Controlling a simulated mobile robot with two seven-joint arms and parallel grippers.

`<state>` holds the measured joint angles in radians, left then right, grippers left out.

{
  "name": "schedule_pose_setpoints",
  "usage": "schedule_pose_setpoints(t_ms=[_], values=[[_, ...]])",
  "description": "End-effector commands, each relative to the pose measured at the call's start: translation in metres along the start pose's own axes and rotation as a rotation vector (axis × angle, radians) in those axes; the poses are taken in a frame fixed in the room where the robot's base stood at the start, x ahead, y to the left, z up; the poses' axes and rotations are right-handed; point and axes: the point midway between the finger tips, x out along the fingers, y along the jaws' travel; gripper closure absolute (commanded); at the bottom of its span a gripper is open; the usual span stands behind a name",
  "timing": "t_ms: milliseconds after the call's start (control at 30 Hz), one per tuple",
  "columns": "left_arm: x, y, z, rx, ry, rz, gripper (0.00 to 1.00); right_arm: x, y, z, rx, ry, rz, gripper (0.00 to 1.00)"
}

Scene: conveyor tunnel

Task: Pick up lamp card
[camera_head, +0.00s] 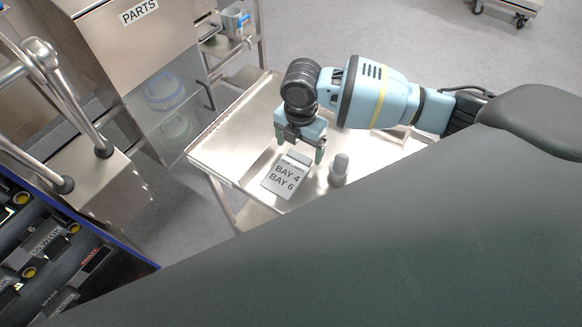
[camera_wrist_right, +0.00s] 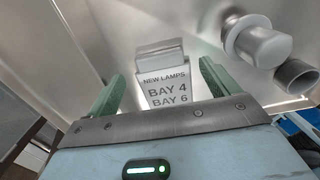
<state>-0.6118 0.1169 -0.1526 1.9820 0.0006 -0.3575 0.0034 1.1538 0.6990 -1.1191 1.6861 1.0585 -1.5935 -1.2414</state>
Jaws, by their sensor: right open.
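The lamp card (camera_head: 284,178) is a small pale card with dark print reading "BAY 4 BAY 6". It lies on a metal cart top (camera_head: 228,140). In the right wrist view the card (camera_wrist_right: 165,88) also shows "NEW LAMPS", with a pale block or clip (camera_wrist_right: 160,55) at its top edge. My right gripper (camera_head: 310,155) is open and points down just above the card's top end. In the wrist view its green fingers (camera_wrist_right: 160,85) stand on either side of the card, apart from it. My left gripper is not in view.
A grey-white bottle-like object (camera_head: 339,170) stands on the cart right of the card; a similar one shows in the wrist view (camera_wrist_right: 258,42). A cabinet marked PARTS (camera_head: 138,40) stands behind left. A dark panel with labelled modules (camera_head: 50,250) is at lower left.

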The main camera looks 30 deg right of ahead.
Motion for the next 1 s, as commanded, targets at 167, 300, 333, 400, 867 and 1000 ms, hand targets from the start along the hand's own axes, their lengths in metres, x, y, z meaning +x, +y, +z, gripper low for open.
schedule_pose_setpoints(t_ms=[167,300,333,400,867,1000], values=[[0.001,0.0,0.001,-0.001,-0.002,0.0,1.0,0.023,-0.001,0.0,0.001,0.0,-0.001,0.13],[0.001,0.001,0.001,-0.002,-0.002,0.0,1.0,0.029,-0.001,0.0,0.0,-0.001,0.001,0.13],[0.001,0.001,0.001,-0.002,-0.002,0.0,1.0,0.029,0.0,0.0,0.0,-0.001,0.001,0.13],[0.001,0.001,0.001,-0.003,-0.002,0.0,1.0,0.029,0.0,0.0,0.0,-0.001,0.001,0.13],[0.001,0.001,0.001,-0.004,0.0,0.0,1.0,0.028,0.0,0.0,-0.001,-0.001,0.001,0.61],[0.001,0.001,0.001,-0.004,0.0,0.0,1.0,0.028,0.0,0.0,-0.001,-0.001,0.001,0.61]])
